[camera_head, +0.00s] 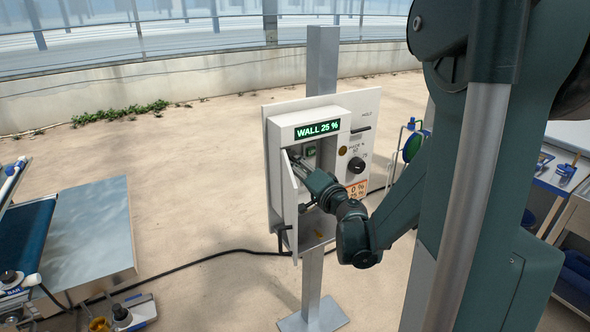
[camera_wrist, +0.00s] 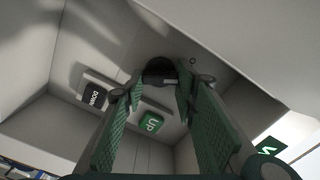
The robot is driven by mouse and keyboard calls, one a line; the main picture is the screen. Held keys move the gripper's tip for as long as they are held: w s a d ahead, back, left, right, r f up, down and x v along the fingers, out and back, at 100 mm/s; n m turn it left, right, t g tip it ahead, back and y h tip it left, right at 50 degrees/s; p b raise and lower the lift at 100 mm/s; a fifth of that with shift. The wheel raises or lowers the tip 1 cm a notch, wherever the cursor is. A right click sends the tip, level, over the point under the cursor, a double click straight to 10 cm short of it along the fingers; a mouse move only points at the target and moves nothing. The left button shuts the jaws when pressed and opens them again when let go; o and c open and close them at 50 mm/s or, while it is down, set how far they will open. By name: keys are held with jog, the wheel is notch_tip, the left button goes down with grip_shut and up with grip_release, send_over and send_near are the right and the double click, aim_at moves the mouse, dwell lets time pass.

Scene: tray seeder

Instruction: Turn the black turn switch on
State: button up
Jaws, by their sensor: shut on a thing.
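The black turn switch (camera_wrist: 159,66) sits on the inner wall of the box's recess, between my fingertips in the wrist view. A pale mark shows on its front. My gripper (camera_wrist: 160,88) is shut on it, one green padded finger at each side. In the head view my gripper (camera_head: 301,170) reaches into the open recess of the control box (camera_head: 280,135), and the switch is hidden there. A black DOWN button (camera_wrist: 95,95) and a green UP button (camera_wrist: 151,122) sit close to the fingers. The display (camera_head: 317,129) reads "WALL 25 %".
A second black knob (camera_head: 357,165) sits on the panel right of the recess. The recess walls are close around my gripper. The box stands on a metal post (camera_head: 322,60). A dark cable (camera_head: 190,265) runs across the floor.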

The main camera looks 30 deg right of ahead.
jog(key=m+b, duration=0.1)
jog(key=m, duration=0.5)
jog(key=shift+f, duration=0.15)
dwell(0.4)
jog(key=o, duration=0.6)
jog(key=shift+s, duration=0.1)
jog(key=shift+s, duration=5.9)
